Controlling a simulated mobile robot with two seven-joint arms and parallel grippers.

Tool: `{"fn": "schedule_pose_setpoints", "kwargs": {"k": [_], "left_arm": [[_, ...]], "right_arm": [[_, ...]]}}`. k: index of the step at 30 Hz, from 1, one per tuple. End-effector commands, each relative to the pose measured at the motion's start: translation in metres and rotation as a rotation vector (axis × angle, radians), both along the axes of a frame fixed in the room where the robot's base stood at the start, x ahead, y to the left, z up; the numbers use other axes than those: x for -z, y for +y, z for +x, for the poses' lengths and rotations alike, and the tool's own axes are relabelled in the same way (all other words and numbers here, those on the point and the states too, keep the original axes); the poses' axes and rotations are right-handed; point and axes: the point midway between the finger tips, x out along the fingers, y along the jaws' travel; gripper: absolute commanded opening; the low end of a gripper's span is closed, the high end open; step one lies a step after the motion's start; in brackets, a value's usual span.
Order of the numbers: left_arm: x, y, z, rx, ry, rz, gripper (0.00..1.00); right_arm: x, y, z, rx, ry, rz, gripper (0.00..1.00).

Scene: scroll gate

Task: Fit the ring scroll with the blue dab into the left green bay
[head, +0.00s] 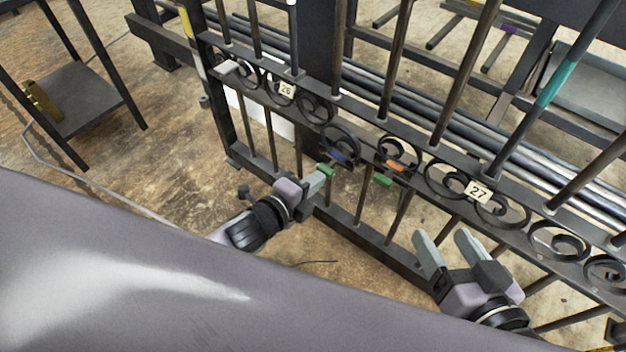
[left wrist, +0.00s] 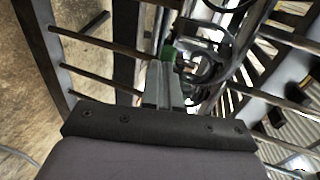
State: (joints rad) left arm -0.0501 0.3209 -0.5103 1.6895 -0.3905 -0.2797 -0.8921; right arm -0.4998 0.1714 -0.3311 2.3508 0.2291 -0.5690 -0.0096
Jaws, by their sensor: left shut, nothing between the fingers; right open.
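The ring scroll with the blue dab (head: 341,138) is in the gate's scroll band, just above the left green mark (head: 326,170). Its blue dab faces me at the lower side. I cannot tell if it is fully seated. My left gripper (head: 322,178) is shut and empty, its tips at the left green mark, just below and left of the scroll. The left wrist view shows the shut fingers (left wrist: 164,82) close to the green mark (left wrist: 168,51), with dark rings just right. A right green mark (head: 383,180) sits under an orange-dabbed scroll (head: 400,150). My right gripper (head: 440,240) is open and empty in front of the gate.
Gate bars and scrolls tagged 26 (head: 287,89) and 27 (head: 477,192) flank the middle. A lower rail (head: 365,238) crosses beneath. Metal tubes (head: 420,105) lie behind the gate. A small dark table (head: 75,95) stands at the far left, with open floor between.

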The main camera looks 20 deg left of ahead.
Motion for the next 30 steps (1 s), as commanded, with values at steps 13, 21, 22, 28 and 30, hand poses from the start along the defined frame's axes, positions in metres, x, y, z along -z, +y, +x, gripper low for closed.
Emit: {"fn": "schedule_pose_setpoints", "kwargs": {"k": [13, 21, 22, 28, 30], "left_arm": [[0.000, -0.011, 0.029, 0.001, -0.001, -0.001, 0.00], [-0.001, -0.010, 0.029, 0.001, -0.001, -0.001, 0.00], [-0.001, -0.010, 0.029, 0.001, -0.001, -0.001, 0.00], [-0.001, -0.006, 0.029, 0.001, 0.000, 0.001, 0.00], [-0.001, -0.003, 0.029, 0.002, -0.001, 0.002, 0.00]], "right_arm": [[0.003, 0.003, -0.001, -0.007, 0.029, 0.014, 0.68], [0.004, 0.003, 0.000, -0.006, 0.031, 0.014, 0.68], [0.003, 0.003, 0.000, -0.007, 0.030, 0.015, 0.68], [-0.001, 0.004, 0.000, -0.010, 0.034, 0.025, 0.68], [-0.003, 0.005, 0.000, -0.012, 0.038, 0.032, 0.68]]}}
